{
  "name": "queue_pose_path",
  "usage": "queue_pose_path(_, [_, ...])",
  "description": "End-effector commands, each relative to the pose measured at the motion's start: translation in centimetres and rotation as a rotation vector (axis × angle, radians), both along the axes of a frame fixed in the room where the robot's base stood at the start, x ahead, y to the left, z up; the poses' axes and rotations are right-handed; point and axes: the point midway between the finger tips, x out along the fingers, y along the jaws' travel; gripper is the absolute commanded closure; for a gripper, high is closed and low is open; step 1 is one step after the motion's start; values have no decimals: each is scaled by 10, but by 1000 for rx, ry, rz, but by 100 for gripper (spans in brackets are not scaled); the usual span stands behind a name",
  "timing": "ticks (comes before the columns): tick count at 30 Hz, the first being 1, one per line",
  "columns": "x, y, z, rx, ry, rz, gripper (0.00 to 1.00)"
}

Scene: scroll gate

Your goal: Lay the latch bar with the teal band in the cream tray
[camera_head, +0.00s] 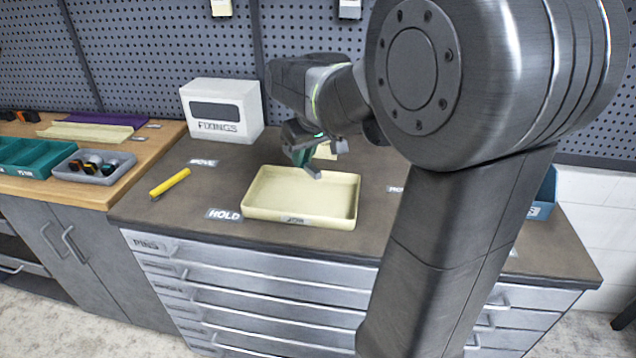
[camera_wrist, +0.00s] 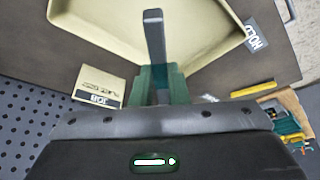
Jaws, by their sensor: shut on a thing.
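The cream tray (camera_head: 275,203) lies on the brown worktop, and nothing shows inside it. In the wrist view the tray (camera_wrist: 215,35) spreads beyond my fingers. My gripper (camera_head: 308,163) is over the tray's back part. In the wrist view its green fingers (camera_wrist: 160,82) are shut on a dark grey bar (camera_wrist: 154,40), which sticks out over the tray. The bar's end also shows as a small grey piece in the head view (camera_head: 313,173).
A white FIXINGS box (camera_head: 222,110) stands behind the tray. A yellow marker (camera_head: 170,183) lies to the left, near a HOLD label (camera_head: 223,214). A cream block (camera_wrist: 98,86) sits close behind the tray. A pegboard (camera_head: 160,40) rises behind the worktop. My arm hides the right side.

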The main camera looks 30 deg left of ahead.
Motion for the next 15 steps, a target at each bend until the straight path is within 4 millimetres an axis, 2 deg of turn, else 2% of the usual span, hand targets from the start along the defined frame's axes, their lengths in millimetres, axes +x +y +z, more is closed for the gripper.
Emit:
queue_pose_path(2, [0,0,-4,0,0,0,100])
queue_pose_path(10, [-1,0,-52,-2,2,0,100])
queue_pose_path(15, [0,0,-65,0,0,0,100])
